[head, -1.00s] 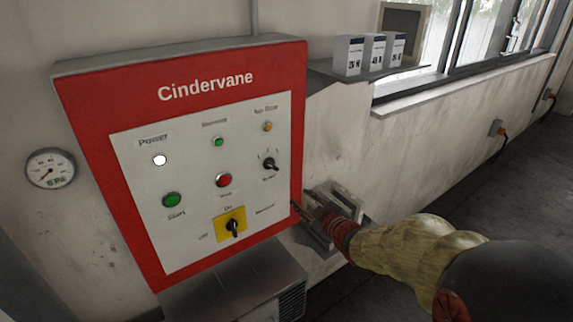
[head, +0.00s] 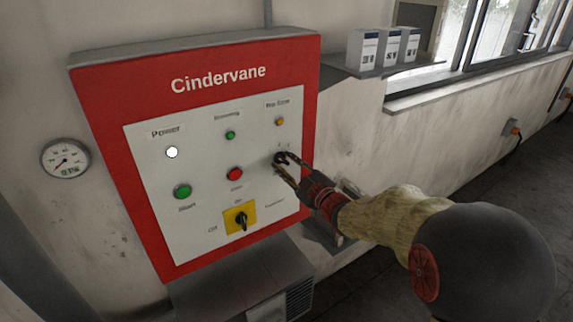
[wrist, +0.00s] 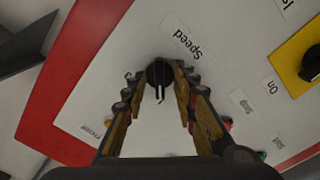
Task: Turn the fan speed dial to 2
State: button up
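The fan speed dial (head: 279,159) is a small black knob at the right of the white panel on the red Cindervane cabinet (head: 215,50). In the wrist view the dial (wrist: 159,72) is at top centre, beside a "Speed" label (wrist: 187,37). My gripper (head: 283,164) is at the dial, its fingers spread on either side of it. In the wrist view my gripper (wrist: 160,82) has its fingertips close to the dial's sides; I cannot tell whether they touch. The dial's setting is not readable, as the fingers cover its marks.
A yellow-backed black rotary switch (head: 240,219) is below left of the dial. A red button (head: 235,174), green button (head: 183,191) and small lamps share the panel. A shelf with white boxes (head: 386,47) juts from the wall at right. A pressure gauge (head: 66,159) is at left.

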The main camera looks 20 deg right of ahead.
jog(key=shift+w, duration=0.1)
jog(key=shift+c, duration=1.1)
grip_shut()
